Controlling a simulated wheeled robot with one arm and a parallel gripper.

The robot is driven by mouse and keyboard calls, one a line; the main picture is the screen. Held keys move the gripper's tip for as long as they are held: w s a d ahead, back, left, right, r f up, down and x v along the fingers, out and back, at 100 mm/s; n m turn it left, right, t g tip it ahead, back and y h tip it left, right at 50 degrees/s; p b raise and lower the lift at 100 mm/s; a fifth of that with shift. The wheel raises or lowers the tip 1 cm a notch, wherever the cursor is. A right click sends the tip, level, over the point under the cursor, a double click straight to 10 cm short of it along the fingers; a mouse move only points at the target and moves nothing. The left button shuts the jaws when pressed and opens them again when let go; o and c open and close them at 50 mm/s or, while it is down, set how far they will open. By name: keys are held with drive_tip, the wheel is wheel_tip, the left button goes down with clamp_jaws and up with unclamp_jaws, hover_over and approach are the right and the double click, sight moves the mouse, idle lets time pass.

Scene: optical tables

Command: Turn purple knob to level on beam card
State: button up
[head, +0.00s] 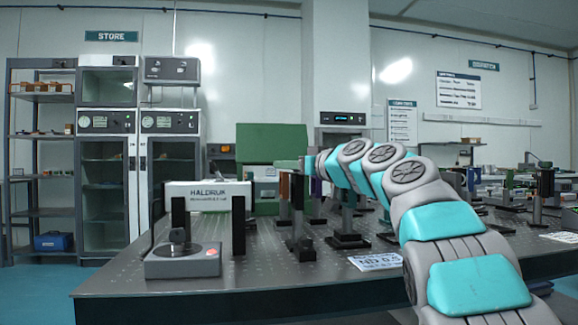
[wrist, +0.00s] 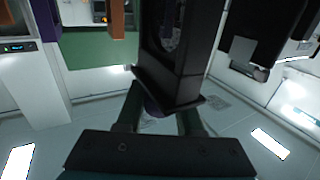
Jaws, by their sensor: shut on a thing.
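In the head view my gripper (head: 306,165) is at the end of my arm, beside dark posts on the optical table. The knob cannot be made out there. A white card (head: 376,262) with dark print lies flat near the table's front edge; its text is too small to read surely. The knob's setting cannot be read.
A white HALDRUK unit (head: 208,195) stands left on the perforated table (head: 200,278), behind a grey round-based fixture (head: 182,262). Several dark optic mounts stand around and right of my gripper. A green box (head: 258,143) is behind.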

clamp_jaws()
drive_tip(key=shift+w+d+m+t+h, duration=0.15)
drive_tip(key=shift+d+m+t+h, duration=0.05)
drive_tip(key=shift+m+t+h, duration=0.7)
drive_tip(key=o, duration=1)
unclamp_jaws()
drive_tip(key=shift+c, duration=0.2)
